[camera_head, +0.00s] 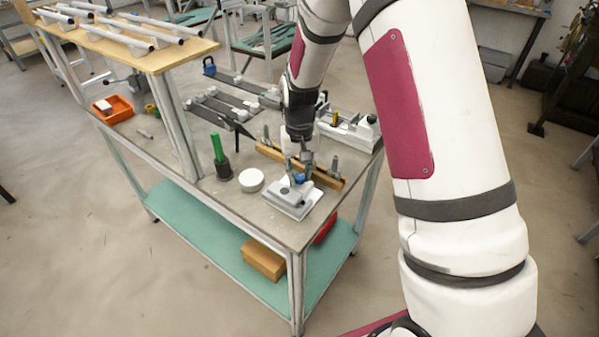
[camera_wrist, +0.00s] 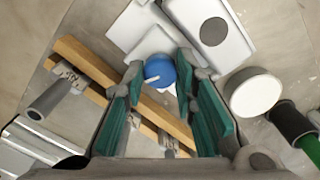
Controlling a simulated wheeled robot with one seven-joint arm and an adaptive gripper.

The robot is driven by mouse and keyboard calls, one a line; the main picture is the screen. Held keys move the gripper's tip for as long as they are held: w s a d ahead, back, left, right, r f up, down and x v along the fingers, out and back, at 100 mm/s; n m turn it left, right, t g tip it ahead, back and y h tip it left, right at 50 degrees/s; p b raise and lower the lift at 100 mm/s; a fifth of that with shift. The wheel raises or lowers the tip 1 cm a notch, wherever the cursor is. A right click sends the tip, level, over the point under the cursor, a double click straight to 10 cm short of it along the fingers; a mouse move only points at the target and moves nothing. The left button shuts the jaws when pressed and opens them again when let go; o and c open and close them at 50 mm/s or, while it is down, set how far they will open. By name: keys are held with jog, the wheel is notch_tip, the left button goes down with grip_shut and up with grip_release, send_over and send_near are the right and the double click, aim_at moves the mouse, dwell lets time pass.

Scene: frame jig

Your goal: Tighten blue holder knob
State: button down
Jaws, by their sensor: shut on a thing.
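The blue holder knob (camera_wrist: 159,72) is round with a pale line on its top. It sits on the light grey holder (camera_wrist: 141,30), and in the head view it is a small blue spot (camera_head: 299,178) on the holder (camera_head: 291,200) at the table's front corner. My gripper (camera_wrist: 158,75) comes down from above with its green-padded fingers on both sides of the knob. It is shut on the knob. In the head view my gripper (camera_head: 301,174) partly hides the knob.
A wooden bar (camera_head: 327,178) with grey posts lies just behind the holder. An orange bin (camera_head: 113,109) is at the far left. A raised wooden shelf (camera_head: 150,62) holds several tubes.

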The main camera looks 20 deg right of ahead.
jog(key=c, duration=1.6)
grip_release()
jog(key=shift+o, duration=0.2)
jog(key=shift+n, duration=0.3)
